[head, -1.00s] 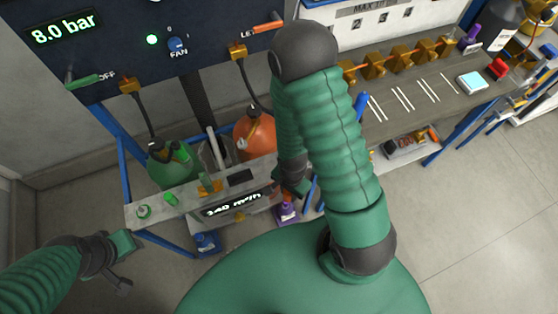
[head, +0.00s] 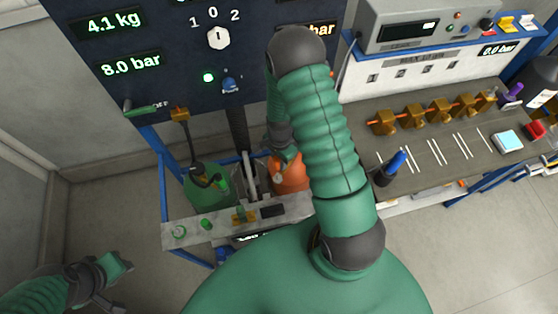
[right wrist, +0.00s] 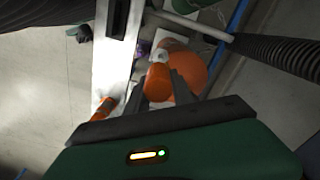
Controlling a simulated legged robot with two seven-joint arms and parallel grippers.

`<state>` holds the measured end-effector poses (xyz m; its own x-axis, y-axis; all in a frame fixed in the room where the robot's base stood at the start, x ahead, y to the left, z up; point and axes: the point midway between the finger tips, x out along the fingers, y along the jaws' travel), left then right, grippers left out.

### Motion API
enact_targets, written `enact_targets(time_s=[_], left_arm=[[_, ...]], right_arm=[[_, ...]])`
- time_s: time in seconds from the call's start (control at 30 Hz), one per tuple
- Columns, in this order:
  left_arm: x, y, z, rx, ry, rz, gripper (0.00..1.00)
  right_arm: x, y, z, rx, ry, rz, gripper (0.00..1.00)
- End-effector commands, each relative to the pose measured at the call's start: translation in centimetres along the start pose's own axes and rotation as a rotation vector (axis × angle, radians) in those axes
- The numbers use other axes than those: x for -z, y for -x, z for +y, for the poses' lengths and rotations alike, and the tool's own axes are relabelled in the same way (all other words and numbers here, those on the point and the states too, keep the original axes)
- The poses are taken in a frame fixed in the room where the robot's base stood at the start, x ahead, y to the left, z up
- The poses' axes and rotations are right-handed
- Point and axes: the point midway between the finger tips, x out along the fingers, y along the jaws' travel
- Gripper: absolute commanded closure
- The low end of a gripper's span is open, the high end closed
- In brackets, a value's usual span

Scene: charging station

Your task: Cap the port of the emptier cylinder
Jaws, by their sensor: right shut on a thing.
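A green cylinder (head: 205,188) and an orange cylinder (head: 292,174) stand behind a grey shelf in the head view. A dark hose runs down to the green one. My right gripper (head: 281,145) is over the top of the orange cylinder, partly hidden by my own arm. In the right wrist view, its fingers (right wrist: 160,80) are shut on a small orange piece (right wrist: 158,84), with the round orange cylinder (right wrist: 188,68) just beyond. I cannot tell whether the piece touches the cylinder's port. My left gripper (head: 112,277) hangs low at left, away from everything; its jaws are unclear.
The shelf (head: 190,241) carries small green pieces (head: 180,232). A dark panel (head: 150,60) above reads 4.1 kg and 8.0 bar. A workbench (head: 435,180) with brass blocks (head: 413,113) and a blue-topped tool (head: 396,162) stands at right. Floor at lower left is clear.

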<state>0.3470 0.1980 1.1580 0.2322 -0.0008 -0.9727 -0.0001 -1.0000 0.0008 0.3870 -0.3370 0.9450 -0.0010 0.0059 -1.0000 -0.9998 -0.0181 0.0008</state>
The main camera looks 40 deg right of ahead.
Motion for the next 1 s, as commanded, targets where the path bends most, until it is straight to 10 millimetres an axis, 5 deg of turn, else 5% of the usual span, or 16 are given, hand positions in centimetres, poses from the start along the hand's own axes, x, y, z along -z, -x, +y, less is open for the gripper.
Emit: enact_targets(time_s=[0.6, 1.0], left_arm=[[-0.9, -4.1, 0.0, 0.000, 0.000, 0.000, 0.64], [-1.0, -4.3, 0.0, 0.000, 0.000, 0.001, 0.64]], right_arm=[[0.1, -5.5, 0.0, 0.000, -0.003, 0.000, 1.00], [0.1, -5.8, 0.0, 0.001, -0.002, 0.000, 1.00]])
